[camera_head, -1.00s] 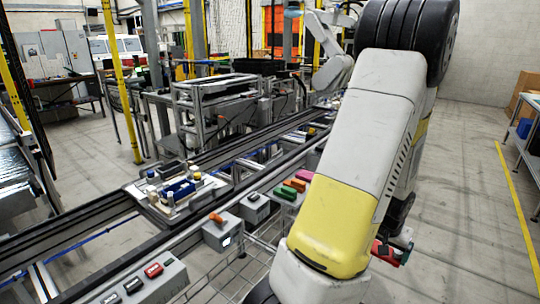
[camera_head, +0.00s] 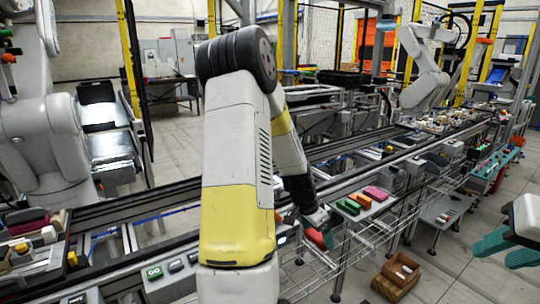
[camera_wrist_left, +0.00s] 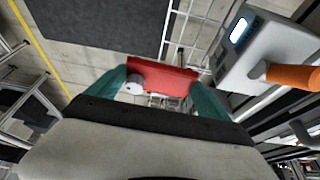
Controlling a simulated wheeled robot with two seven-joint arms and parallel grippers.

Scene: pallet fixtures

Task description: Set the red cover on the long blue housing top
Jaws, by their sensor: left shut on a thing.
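My left gripper (camera_head: 318,222) is shut on the red cover (camera_head: 320,238), in front of the conveyor and left of the coloured blocks. In the left wrist view the red cover (camera_wrist_left: 160,80) sits between the two teal fingers of that gripper (camera_wrist_left: 160,92), with open space and floor beyond it. A small white round part shows at the cover's left end. The long blue housing does not show in either current view; my left arm covers part of the conveyor. My right gripper (camera_head: 506,250), at the right edge, has its teal fingers apart with nothing between them.
Green, orange and pink blocks (camera_head: 362,200) lie on a shelf beside the conveyor (camera_head: 350,178). A grey box with an orange knob (camera_wrist_left: 292,76) is close to my left gripper. A button panel (camera_head: 172,272) stands at front left.

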